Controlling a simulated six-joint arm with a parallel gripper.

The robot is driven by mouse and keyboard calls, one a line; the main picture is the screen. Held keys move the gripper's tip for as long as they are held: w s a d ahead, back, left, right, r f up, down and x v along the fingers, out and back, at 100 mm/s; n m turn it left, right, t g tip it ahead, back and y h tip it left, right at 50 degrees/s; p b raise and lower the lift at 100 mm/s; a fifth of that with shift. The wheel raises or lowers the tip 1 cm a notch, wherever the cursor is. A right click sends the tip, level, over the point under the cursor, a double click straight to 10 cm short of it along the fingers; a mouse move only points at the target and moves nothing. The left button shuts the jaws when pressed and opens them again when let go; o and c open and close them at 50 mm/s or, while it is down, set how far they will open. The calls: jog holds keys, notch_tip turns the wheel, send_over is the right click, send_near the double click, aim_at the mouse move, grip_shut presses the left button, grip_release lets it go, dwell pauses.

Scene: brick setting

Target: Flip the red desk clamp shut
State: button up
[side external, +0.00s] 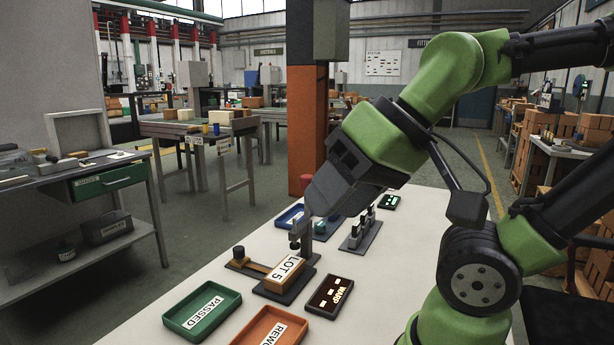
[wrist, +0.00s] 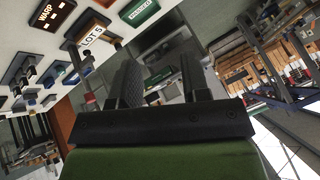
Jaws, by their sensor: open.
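The red desk clamp shows in the side view as a grey metal post and arm (side external: 301,237) beside a block labelled LOT 5 (side external: 287,268). A red grip (side external: 305,181) stands up above it, partly behind my gripper. My gripper (side external: 313,207) is tilted down to the left, right at the upper part of the clamp; whether it touches is unclear. In the wrist view my gripper (wrist: 160,80) has its two dark fingers apart with nothing clearly between them. The LOT 5 label (wrist: 92,36) is at the upper left there.
A green PASSED tray (side external: 202,334), an orange REWORK tray (side external: 248,333) and a dark WARP panel (side external: 330,296) lie in front. A blue tray (side external: 283,218) and a rack of several upright pieces (side external: 360,238) stand behind. A dark knob (side external: 239,252) is left of the block.

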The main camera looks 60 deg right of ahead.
jog(key=shift+w+d+r, duration=0.1)
jog(key=shift+w, duration=0.15)
jog(key=c, duration=0.7)
jog(key=w+d+h, duration=0.1)
jog(key=w+d, duration=0.2)
jog(key=w+d+g+h, duration=0.1)
jog(key=w+d+h, duration=0.1)
jog(key=w+d, duration=0.1)
jog(key=w+d+r+g+h, duration=0.1)
jog(key=w+d, duration=0.2)
jog(key=w, duration=0.1)
jog(key=shift+w+h, duration=0.35)
jog(key=shift+h, duration=0.05)
grip_shut()
jog(key=w+d+f+g+h, duration=0.2)
jog(key=w+d+f+h, duration=0.1)
jog(key=w+d, duration=0.5)
jog(key=shift+w+d+f+h, duration=0.3)
jog(key=shift+d+h, duration=0.2)
jog(key=shift+d, duration=0.55)
